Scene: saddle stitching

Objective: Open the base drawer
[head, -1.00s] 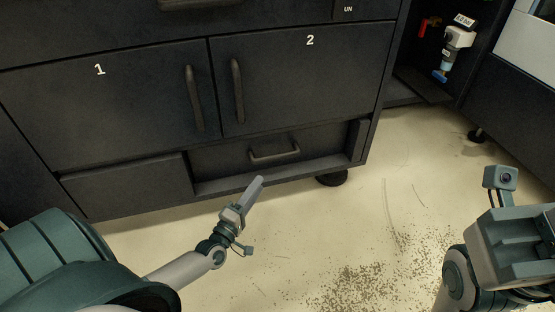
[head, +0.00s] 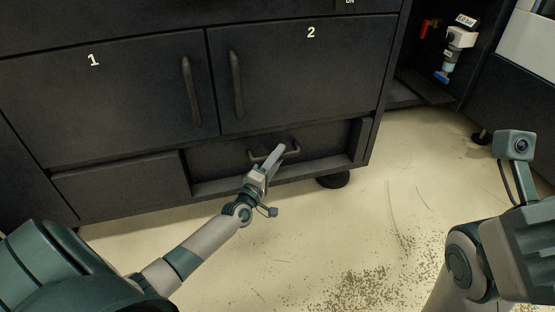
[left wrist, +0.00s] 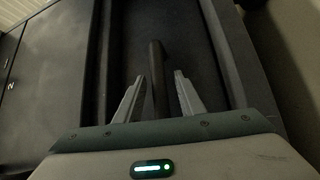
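The base drawer (head: 222,160) is a dark panel set back low in the cabinet, below door 2, and it looks closed. Its bar handle (head: 262,155) is partly hidden by my left gripper (head: 280,150). In the left wrist view the handle (left wrist: 157,72) runs between the two fingers of my left gripper (left wrist: 159,92), which are apart with gaps showing on both sides. My left gripper is open around the handle's near part. My right arm is at the lower right of the head view, and its fingertips do not show.
Above the drawer are door 1 (head: 90,100) and door 2 (head: 310,75) with upright handles. A ledge (head: 235,187) runs below the drawer front. A round cabinet foot (head: 333,179) stands at the right. The floor in front is clear apart from scattered specks (head: 365,285).

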